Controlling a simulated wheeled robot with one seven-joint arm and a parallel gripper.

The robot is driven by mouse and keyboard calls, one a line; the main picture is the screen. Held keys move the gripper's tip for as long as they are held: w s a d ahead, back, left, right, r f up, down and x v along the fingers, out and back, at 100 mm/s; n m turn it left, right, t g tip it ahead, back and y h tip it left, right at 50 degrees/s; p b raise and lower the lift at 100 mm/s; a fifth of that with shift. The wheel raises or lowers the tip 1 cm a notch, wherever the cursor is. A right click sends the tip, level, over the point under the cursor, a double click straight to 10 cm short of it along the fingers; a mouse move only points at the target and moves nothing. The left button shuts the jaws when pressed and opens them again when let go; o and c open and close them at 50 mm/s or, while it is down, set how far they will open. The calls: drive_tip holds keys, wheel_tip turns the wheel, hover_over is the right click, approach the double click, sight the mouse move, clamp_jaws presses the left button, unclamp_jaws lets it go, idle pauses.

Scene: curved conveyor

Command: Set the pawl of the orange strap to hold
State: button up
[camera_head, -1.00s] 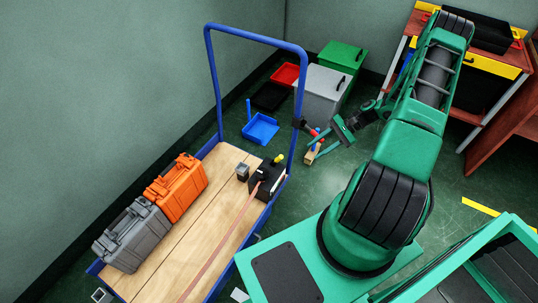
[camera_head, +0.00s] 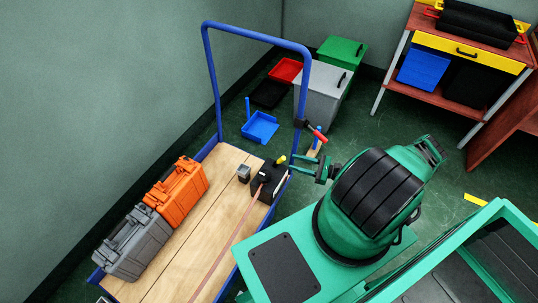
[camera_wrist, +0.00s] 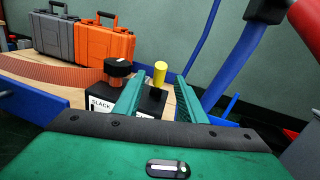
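The orange strap (camera_head: 228,237) runs along the cart's wooden deck to a black ratchet box (camera_head: 266,183) by the handle end. In the wrist view the strap (camera_wrist: 40,69) lies flat across the deck. The box has a black knob (camera_wrist: 117,68) with an orange mark, a white label reading "SLACK" (camera_wrist: 101,104), and a yellow-tipped pawl lever (camera_wrist: 160,73). The yellow tip (camera_head: 280,160) also shows in the head view. My gripper (camera_wrist: 160,85) is open, its green fingers either side of the yellow tip in the picture; I see no contact. The lever's lower part is partly hidden.
The blue cart handle (camera_head: 303,90) rises close to my gripper, with a red-tipped lever (camera_head: 317,133) on its post. An orange case (camera_head: 177,190) and a grey case (camera_head: 134,243) stand on the deck's left side. Bins stand behind the cart.

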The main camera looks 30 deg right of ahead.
sight(281, 160)
drive_tip(key=x, duration=1.1)
drive_tip(key=shift+w, duration=0.15)
clamp_jaws()
